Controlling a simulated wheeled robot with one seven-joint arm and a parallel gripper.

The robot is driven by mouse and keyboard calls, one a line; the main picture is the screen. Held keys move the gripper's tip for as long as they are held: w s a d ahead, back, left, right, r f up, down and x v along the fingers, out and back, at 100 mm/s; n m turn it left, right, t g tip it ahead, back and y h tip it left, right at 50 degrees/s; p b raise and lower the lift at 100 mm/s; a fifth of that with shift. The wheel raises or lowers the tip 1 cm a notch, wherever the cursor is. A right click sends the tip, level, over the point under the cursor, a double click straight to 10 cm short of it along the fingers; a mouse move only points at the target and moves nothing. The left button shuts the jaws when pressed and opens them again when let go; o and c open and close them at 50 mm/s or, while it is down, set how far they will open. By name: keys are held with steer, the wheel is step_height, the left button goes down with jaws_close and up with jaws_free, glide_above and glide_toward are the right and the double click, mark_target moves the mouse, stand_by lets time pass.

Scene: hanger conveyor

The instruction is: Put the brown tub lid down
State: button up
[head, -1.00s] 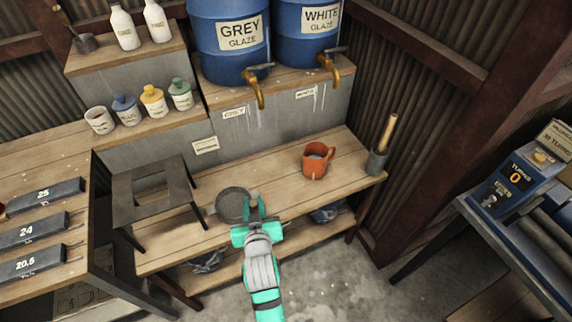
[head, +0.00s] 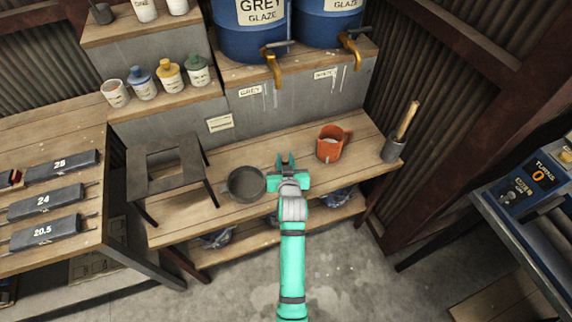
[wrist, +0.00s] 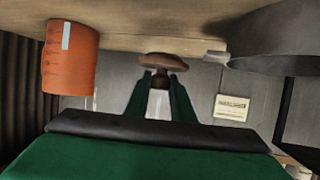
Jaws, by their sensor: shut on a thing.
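The brown tub lid (wrist: 162,62) shows in the wrist view as a rounded brown cap with a narrower stem. My gripper (wrist: 160,88) is shut on it, with one green finger on each side of the stem. In the head view my gripper (head: 285,162) is over the wooden bench (head: 225,158), between the dark round pan and the orange jug. The lid cannot be made out clearly there, and I cannot tell whether it touches the bench. An open, lidless tub (head: 115,93) stands leftmost on the shelf.
The orange jug (head: 331,143) stands right of my gripper and the dark pan (head: 246,184) close on its left. A dark stand (head: 165,165) is farther left. A grey pot (head: 394,150) with a wooden handle stands at the bench's right end. Bare boards show behind the pan.

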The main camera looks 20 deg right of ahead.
steer(key=shift+w+f, duration=0.3)
steer(key=shift+f, duration=0.1)
steer(key=shift+w+d+f, duration=0.1)
steer(key=shift+f, duration=1.6)
steer(key=shift+f, duration=0.15)
steer(key=o, duration=1)
